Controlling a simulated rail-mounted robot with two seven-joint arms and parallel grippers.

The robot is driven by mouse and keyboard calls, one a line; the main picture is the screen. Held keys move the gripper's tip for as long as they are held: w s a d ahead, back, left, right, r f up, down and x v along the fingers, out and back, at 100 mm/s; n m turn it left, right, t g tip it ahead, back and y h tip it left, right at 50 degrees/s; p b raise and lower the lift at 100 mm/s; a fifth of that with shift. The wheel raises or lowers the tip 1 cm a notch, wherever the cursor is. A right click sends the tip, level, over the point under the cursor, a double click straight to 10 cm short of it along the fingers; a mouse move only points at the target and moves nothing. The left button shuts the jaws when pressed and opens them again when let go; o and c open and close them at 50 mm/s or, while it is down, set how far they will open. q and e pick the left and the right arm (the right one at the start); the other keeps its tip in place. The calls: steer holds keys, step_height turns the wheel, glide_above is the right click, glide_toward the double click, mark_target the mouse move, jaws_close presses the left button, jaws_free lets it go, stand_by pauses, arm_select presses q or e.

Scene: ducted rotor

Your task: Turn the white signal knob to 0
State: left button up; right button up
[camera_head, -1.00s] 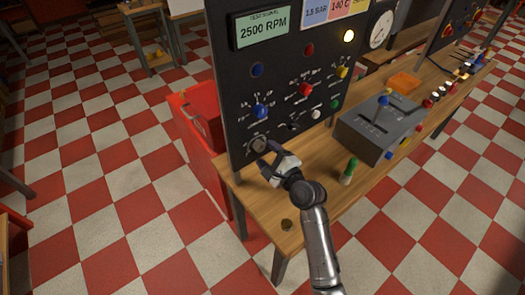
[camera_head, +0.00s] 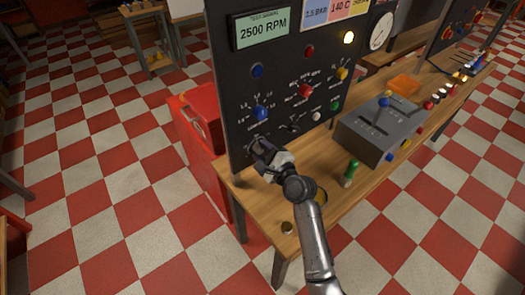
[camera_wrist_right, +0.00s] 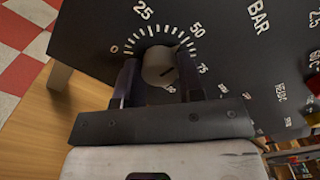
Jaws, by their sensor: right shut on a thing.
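The white signal knob (camera_wrist_right: 158,64) sits on the black panel inside a dial marked 0, 25, 50 and 75, with 0 at the left. Its face is pale grey with a short dark line; I cannot tell exactly which mark it points to. My right gripper (camera_head: 260,145) is at the panel's lower left corner, over the knob, which it mostly hides in the head view. In the wrist view its two dark fingers (camera_wrist_right: 160,80) stand on either side of the knob and are shut on it. The test signal display (camera_head: 263,28) reads 2500 RPM. My left gripper is not in view.
A blue knob (camera_head: 261,113) and a red knob (camera_head: 305,91) are on the panel above and right of my gripper. A grey lever box (camera_head: 375,134) and a green-topped peg (camera_head: 350,172) stand on the wooden bench to the right. A red cabinet (camera_head: 197,125) stands behind the panel.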

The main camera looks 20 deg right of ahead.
steer(key=c, duration=0.3)
